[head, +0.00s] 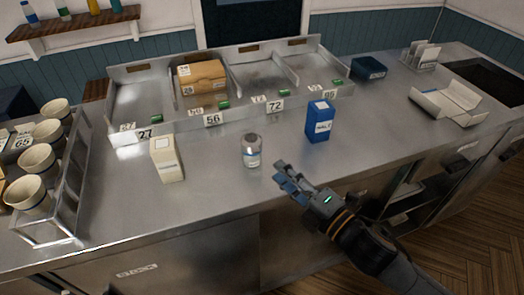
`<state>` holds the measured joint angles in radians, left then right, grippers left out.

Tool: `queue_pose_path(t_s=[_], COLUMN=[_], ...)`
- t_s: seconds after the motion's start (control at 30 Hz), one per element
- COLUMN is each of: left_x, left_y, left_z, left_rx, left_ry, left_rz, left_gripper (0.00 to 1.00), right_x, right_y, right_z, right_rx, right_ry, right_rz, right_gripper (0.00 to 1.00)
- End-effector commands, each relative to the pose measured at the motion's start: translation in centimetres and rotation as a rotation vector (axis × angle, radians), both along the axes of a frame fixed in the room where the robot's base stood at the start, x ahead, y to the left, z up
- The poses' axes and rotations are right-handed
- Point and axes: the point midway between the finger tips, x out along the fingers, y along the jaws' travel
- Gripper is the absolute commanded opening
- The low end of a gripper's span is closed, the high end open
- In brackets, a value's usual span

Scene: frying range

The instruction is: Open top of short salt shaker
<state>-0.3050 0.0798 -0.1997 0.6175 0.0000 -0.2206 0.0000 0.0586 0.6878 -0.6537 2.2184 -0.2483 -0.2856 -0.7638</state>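A short shaker (251,151) with a clear body, a pale label and a grey top stands upright on the metal counter, near the middle. Its top appears to be on. A blue box marked SALT (319,122) stands to its right and a little farther back. My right gripper (284,178) is over the front part of the counter, to the right of the shaker and apart from it. Its fingers point left toward the shaker, and nothing shows in them. The small view does not show clearly how far apart they are. My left gripper is not in view.
A cream carton (167,160) stands left of the shaker. Behind is a metal divided tray (150,100) with number tags and a cardboard box (203,77). A rack of cups (50,235) is at left. An open white box (449,103) lies at right. The front counter is clear.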

Motion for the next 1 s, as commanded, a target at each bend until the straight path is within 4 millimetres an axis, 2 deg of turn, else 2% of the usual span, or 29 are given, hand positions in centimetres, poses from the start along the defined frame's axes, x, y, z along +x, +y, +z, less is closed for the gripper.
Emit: queue_pose_path(t_s=[0.03, 0.2, 0.37, 0.53, 0.8, 0.93, 1.0], left_x=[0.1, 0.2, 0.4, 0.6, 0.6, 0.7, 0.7], left_y=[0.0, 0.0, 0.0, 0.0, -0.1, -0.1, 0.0], left_z=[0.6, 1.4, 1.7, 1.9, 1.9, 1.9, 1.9], left_rx=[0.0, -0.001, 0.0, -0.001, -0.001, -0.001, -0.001], left_ry=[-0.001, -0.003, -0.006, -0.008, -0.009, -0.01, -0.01], left_rz=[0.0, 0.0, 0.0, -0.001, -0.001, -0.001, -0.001], left_gripper=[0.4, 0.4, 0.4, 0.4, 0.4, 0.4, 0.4], right_x=[1.1, 3.6, 5.2, 6.0, 6.0, 6.0, 6.0], right_y=[0.7, 2.8, 4.1, 4.7, 4.8, 4.8, 4.7], right_z=[0.4, 0.3, 0.1, 0.0, 0.0, -0.1, -0.1], right_rx=[0.003, 0.003, 0.002, 0.002, 0.001, 0.001, 0.001], right_ry=[-0.001, 0.0, 0.001, 0.001, 0.002, 0.002, 0.002], right_rz=[-0.002, -0.001, -0.001, -0.001, 0.0, -0.001, -0.001], right_gripper=[0.28, 0.28, 0.28, 0.28, 0.28, 0.02, 0.0])
